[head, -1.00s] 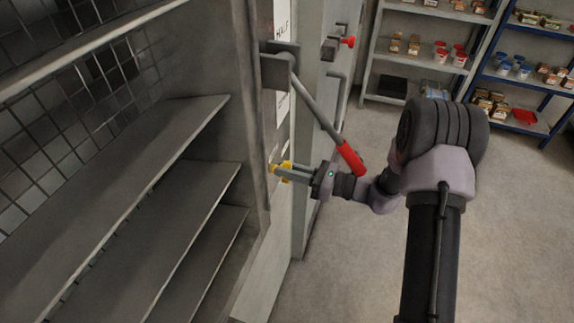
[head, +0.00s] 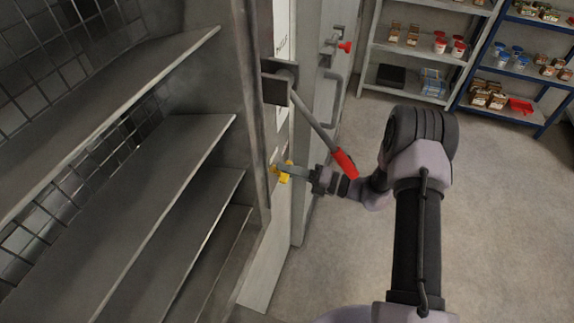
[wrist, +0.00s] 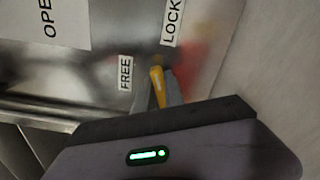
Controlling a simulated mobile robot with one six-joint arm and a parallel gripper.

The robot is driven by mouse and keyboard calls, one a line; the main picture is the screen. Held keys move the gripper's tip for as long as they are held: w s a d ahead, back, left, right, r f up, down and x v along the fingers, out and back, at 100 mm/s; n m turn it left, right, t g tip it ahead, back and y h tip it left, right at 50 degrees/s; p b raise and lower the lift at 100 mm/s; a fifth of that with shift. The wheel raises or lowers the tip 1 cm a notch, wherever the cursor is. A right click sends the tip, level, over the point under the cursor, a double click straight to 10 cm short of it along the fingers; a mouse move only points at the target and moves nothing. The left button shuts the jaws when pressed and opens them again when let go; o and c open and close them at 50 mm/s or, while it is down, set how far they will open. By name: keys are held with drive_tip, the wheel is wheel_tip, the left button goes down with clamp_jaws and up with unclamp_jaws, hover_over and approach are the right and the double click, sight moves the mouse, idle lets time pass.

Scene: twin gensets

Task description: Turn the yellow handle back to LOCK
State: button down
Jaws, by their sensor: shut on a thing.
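In the wrist view the yellow handle (wrist: 158,86) points up and slightly left, between the FREE label (wrist: 125,73) on the left and the LOCK label (wrist: 172,22) at the upper right. My gripper (head: 292,172) is shut on the handle. In the wrist view my gripper's fingers (wrist: 164,92) show on both sides of it. The handle's pivot is hidden behind my gripper.
A long lever with a red grip (head: 344,162) hangs from a dark bracket, close to my wrist. A red knob (head: 345,47) is on the panel behind. Empty metal shelves (head: 150,170) stand at the left. The floor (head: 500,220) at the right is clear.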

drive_tip(key=shift+f+m+p, duration=0.15)
drive_tip(key=shift+m+p, duration=0.6)
drive_tip(key=shift+m, duration=1.55)
drive_tip(key=c, duration=1.4)
unclamp_jaws()
drive_tip(key=shift+c, duration=0.2)
drive_tip(key=p+v, duration=0.1)
drive_tip(key=v, duration=1.6)
drive_tip(key=shift+d, duration=0.25)
drive_tip(key=shift+s+f, duration=0.1)
drive_tip(key=shift+s, duration=0.05)
